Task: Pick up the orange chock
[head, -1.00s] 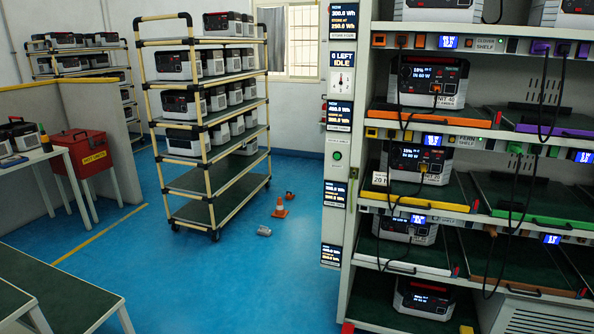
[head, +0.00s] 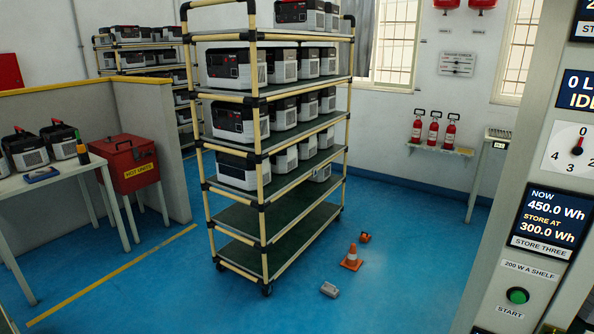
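A small orange chock (head: 365,237) lies on the blue floor, just behind an orange and white traffic cone (head: 351,258) and to the right of the shelf trolley. It is small in the head view, so its exact shape is hard to tell. Neither of my grippers shows in the head view.
A tall wheeled trolley (head: 265,221) loaded with power units stands left of the cone. A grey object (head: 329,290) lies on the floor in front of the cone. A rack panel (head: 540,215) stands close at right.

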